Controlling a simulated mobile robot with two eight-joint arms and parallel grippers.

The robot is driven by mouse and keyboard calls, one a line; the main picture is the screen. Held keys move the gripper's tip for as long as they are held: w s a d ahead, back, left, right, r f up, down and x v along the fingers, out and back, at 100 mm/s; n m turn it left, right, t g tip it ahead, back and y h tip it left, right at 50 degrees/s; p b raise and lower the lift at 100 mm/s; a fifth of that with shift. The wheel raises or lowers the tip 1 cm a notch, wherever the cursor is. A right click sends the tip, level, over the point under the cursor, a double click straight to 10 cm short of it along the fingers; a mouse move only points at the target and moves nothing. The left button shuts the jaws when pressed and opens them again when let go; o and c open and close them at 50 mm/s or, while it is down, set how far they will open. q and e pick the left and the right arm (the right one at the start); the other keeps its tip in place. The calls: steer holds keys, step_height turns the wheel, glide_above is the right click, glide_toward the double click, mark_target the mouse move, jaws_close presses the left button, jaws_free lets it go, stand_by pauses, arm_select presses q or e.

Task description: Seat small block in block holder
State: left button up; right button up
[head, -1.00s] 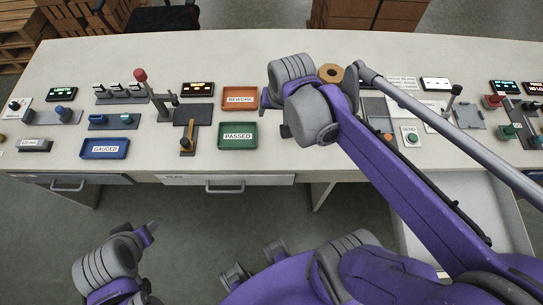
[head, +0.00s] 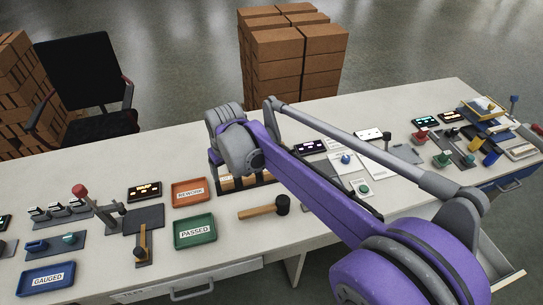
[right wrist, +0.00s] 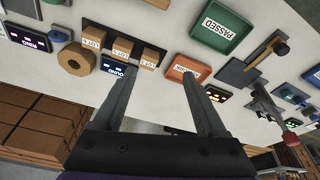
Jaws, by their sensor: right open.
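Small tan blocks with lot labels, such as this one (right wrist: 122,48), sit in a row in a dark holder (right wrist: 102,30) in the right wrist view. In the head view the holder (head: 262,179) and blocks (head: 228,183) are partly hidden by my right arm. My right gripper (right wrist: 158,73) is open, with nothing between its fingers. It is above the bench, and its fingers point toward the area between the block row and the orange tray. In the head view its fingers (head: 215,157) are mostly hidden behind the wrist. My left gripper is out of view.
An orange REWORK tray (head: 188,191), a green PASSED tray (head: 195,231) and a mallet (head: 262,210) lie near the holder. A red-knobbed lever (head: 80,191) rises at the left. Bare bench shows in front of the mallet.

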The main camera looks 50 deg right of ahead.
steer(key=w+d+f+m+g, duration=0.15)
steer(key=w+d, duration=0.45)
steer(key=d, duration=0.6)
steer(key=d+f, duration=0.3)
steer(key=d, duration=0.3)
steer(key=d+f+m+g, duration=0.1)
steer(key=d+f, duration=0.1)
steer(key=d, duration=0.4)
steer(key=d+f+m+y+b, duration=0.1)
steer(key=d+f, duration=0.2)
steer(key=d, duration=0.3)
steer(key=shift+w+d+f, duration=0.2)
steer(key=shift+d+f, duration=0.15)
steer(key=f, duration=0.5)
steer(key=shift+s+d+f, duration=0.1)
steer(key=shift+d, duration=0.25)
steer(key=f, duration=0.6)
steer(key=shift+w+d, duration=0.35)
jaws_close()
steer(key=shift+r, duration=0.1)
